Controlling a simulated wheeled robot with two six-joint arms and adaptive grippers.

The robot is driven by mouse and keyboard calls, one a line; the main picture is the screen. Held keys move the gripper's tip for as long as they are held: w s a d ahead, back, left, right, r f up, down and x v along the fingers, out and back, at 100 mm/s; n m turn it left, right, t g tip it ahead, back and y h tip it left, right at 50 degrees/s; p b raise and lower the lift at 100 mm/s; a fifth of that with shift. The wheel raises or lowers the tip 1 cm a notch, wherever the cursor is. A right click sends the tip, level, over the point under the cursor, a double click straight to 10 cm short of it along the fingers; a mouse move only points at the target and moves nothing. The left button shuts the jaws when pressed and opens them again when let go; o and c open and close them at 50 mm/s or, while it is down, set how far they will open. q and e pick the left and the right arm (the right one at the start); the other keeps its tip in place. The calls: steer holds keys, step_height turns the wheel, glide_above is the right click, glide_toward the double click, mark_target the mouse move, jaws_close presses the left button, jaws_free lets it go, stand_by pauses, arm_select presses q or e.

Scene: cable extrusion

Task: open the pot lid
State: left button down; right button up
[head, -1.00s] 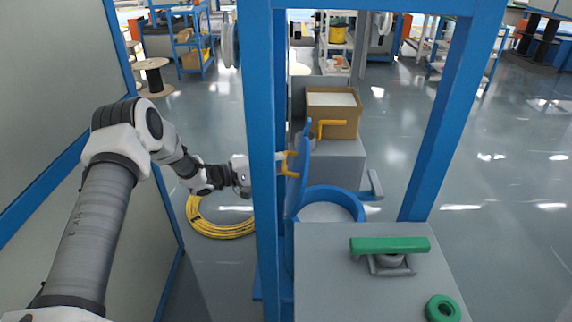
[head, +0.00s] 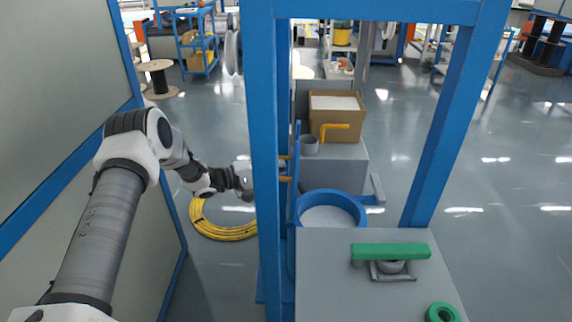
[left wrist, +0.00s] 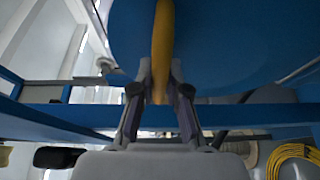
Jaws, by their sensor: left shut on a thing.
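The blue lid (head: 297,160) stands upright, almost edge-on, in the head view beside the left side of the open blue pot (head: 354,205). The pot's pale inside shows. My left gripper (head: 284,168) is mostly hidden behind the blue frame post; its fingertips show at the lid's left. In the left wrist view, the left gripper (left wrist: 161,100) is shut on the yellow lid handle (left wrist: 162,45), with the blue lid (left wrist: 215,50) filling the top behind it. My right gripper is not in view.
The blue frame post (head: 265,150) stands between the camera and my left gripper. A grey cabinet (head: 350,290) with a green bar (head: 391,250) is in front of the pot. A yellow cable coil (head: 225,232) lies on the floor.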

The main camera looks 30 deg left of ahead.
arm_select(q)
steer(key=shift+s+a+f, duration=0.1)
steer(key=shift+s+a, duration=0.05)
steer(key=shift+a, duration=0.25)
steer(key=c, duration=1.2)
jaws_free()
steer(key=shift+o, duration=0.2)
steer(key=v, duration=1.2)
steer(key=shift+d+f, duration=0.1)
